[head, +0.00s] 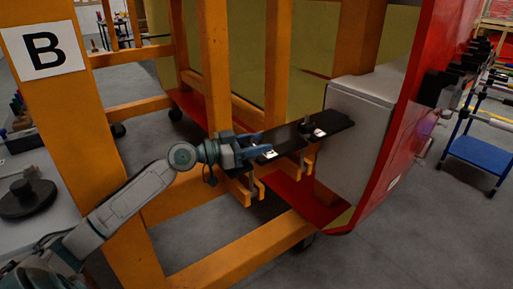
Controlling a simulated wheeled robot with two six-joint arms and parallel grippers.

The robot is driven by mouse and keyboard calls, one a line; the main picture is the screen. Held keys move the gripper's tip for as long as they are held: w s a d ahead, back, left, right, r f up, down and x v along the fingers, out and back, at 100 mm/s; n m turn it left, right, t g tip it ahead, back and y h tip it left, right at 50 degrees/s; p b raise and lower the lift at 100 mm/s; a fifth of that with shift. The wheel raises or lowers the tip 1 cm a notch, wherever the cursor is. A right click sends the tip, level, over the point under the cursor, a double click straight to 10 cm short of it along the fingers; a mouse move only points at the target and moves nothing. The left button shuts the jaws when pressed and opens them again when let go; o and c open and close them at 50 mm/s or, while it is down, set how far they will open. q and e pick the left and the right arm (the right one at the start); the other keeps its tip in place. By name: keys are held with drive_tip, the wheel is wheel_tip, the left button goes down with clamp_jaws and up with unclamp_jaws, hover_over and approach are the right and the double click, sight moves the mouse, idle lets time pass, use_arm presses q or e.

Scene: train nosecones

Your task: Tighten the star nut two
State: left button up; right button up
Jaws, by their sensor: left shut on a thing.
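A black clamp plate (338,124) runs from the orange frame to the grey block on the red nosecone. One dark star nut (306,127) stands free on the plate, beside a small white label (319,132). My left gripper (258,148) reaches in from the left over the plate's near-left end, beside a second white label (270,154). Its jaws are shut on what appears to be the other star nut, which the fingers hide. I cannot read the labels. My right gripper is not in view.
Orange frame posts (216,65) stand close around my left arm, one with a "B" sign (43,50). The red nosecone (400,130) bounds the right. A grey table with a dark round object (27,198) is at the left. A blue cart (480,155) stands far right.

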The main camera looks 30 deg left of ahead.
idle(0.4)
use_arm(q)
drive_tip(key=o, duration=1)
drive_tip(key=shift+f, duration=0.1)
